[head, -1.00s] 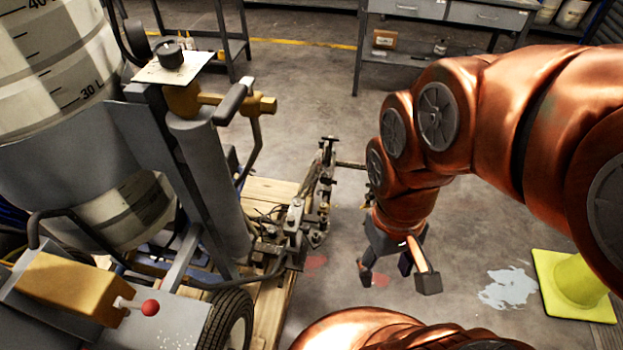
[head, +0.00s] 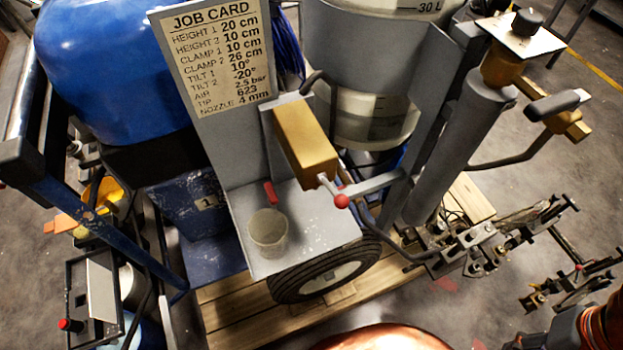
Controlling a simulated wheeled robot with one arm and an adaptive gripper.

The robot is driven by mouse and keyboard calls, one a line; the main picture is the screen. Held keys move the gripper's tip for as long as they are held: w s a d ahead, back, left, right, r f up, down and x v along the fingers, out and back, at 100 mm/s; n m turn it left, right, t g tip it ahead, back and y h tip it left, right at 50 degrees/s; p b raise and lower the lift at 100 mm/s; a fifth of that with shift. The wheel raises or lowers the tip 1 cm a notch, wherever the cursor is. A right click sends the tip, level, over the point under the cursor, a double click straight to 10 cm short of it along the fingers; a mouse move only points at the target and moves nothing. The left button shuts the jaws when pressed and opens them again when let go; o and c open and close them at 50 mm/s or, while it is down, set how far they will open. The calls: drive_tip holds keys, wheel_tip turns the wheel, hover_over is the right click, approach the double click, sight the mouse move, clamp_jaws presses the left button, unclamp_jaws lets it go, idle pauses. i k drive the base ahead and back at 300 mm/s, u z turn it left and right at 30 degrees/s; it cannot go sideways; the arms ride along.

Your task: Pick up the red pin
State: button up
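A small red pin-like piece (head: 270,192) stands on the grey shelf of the machine, just behind a grey cup (head: 268,234). A red ball knob (head: 341,201) sits on the end of a short lever from a tan box. Another small red-topped piece (head: 70,325) shows on a black frame at the lower left. I cannot tell for certain which is the red pin. My gripper (head: 562,334) is only partly in view at the lower right corner, well away from all of these. Its fingers are cut off or unclear.
The job card (head: 222,62) rises behind the shelf, beside a blue tank (head: 115,65). The tan box (head: 305,140) overhangs the shelf's right side. Metal clamps and rods (head: 480,245) stick out at right. Open floor (head: 440,318) lies in front.

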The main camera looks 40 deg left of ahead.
sight(273, 200)
drive_tip(key=u, duration=2.35)
drive_tip(key=k, duration=1.3)
drive_tip(key=u, duration=0.4)
drive_tip(key=i, duration=1)
drive_tip(key=u, duration=0.6)
